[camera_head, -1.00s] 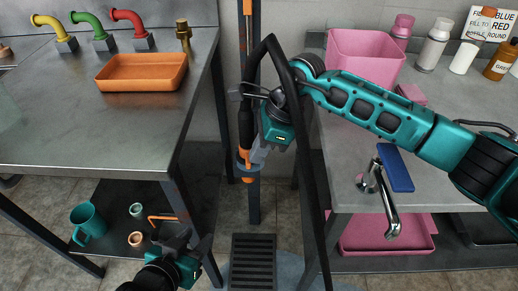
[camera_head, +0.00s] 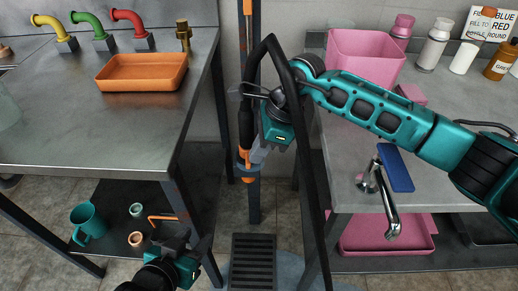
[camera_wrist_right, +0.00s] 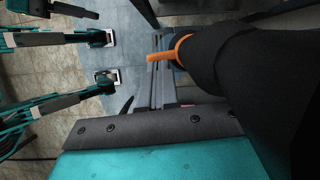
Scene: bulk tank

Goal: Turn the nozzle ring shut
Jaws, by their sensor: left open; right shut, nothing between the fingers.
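The nozzle hangs upright as a black wand (camera_head: 245,128) with an orange ring (camera_head: 246,155) near its lower end, in a blue-grey holder on the post. In the right wrist view the orange ring (camera_wrist_right: 182,47) shows with a tab sticking out to the left, beside the wide black body. My right gripper (camera_head: 259,153) is shut and empty, close to the right of the ring; whether it touches cannot be told. My left gripper (camera_head: 183,238) is open and empty, low by the left table's lower shelf.
A black hose (camera_head: 310,170) loops down in front of my right arm's end. The left table (camera_head: 90,140) and right counter (camera_head: 345,150) flank the post. A floor grate (camera_head: 253,262) lies below. A teal mug (camera_head: 88,222) stands on the left lower shelf.

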